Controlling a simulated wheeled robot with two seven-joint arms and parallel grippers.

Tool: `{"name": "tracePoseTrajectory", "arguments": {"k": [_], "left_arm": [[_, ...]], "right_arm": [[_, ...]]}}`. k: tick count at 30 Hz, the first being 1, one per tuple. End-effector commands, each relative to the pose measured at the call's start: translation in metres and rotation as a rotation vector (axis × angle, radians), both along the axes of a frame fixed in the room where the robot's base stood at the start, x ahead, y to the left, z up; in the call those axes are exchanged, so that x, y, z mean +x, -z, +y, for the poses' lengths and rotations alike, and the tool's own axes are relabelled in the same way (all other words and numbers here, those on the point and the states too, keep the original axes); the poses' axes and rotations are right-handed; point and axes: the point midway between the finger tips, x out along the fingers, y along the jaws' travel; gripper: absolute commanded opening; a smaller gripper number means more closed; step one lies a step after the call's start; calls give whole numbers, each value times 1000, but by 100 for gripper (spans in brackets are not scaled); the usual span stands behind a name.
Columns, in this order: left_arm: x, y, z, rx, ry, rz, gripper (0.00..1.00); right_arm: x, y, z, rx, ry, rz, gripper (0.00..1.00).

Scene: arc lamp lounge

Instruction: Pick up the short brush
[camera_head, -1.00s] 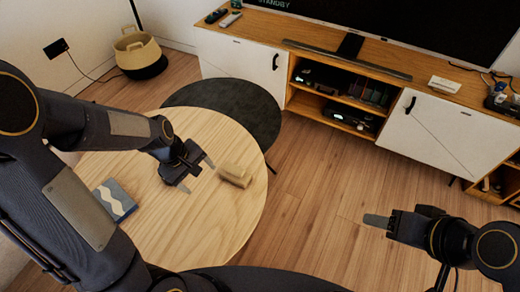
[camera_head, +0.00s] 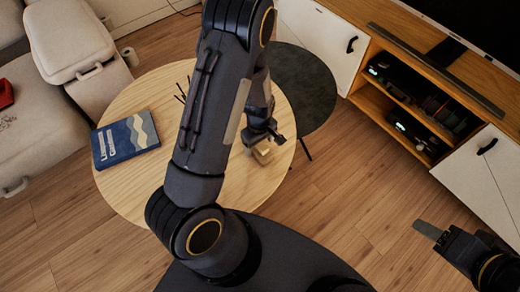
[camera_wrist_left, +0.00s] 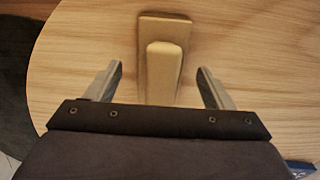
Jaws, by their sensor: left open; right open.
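The short brush, a pale wooden block with a raised grip, lies on the round table. In the head view the brush (camera_head: 262,154) is partly hidden by my left gripper (camera_head: 264,136) at the table's right side. In the left wrist view the brush (camera_wrist_left: 164,72) lies between the two open fingers of my left gripper (camera_wrist_left: 160,71), with a gap on each side. The fingers do not touch it. My right gripper (camera_head: 428,231) is open and empty over the floor at the lower right, partly out of frame.
The round wooden table (camera_head: 125,185) also holds a blue book (camera_head: 126,138) at its left. A dark round table (camera_head: 305,85) stands close behind it. A grey sofa (camera_head: 45,120) is at the left and a media cabinet (camera_head: 400,100) at the right.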

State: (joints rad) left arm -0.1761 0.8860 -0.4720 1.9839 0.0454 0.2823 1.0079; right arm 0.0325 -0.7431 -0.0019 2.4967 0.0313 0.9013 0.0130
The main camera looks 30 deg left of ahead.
Motion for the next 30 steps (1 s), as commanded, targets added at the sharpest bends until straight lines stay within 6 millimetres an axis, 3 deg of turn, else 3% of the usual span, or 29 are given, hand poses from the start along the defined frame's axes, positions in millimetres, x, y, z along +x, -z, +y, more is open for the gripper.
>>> {"name": "tracePoseTrajectory", "arguments": {"k": [4, 12, 24, 30], "left_arm": [[-1, 19, 0, 0, 0, 2, 75], [0, 20, 0, 0, 0, 0, 75], [0, 20, 0, 0, 1, 0, 25], [0, 19, 0, 0, 1, 0, 25]], "right_arm": [[0, 6, 0, 0, 0, 0, 55], [0, 5, 0, 0, 0, 0, 55], [0, 5, 0, 0, 0, 0, 55], [0, 5, 0, 0, 0, 0, 55]]}}
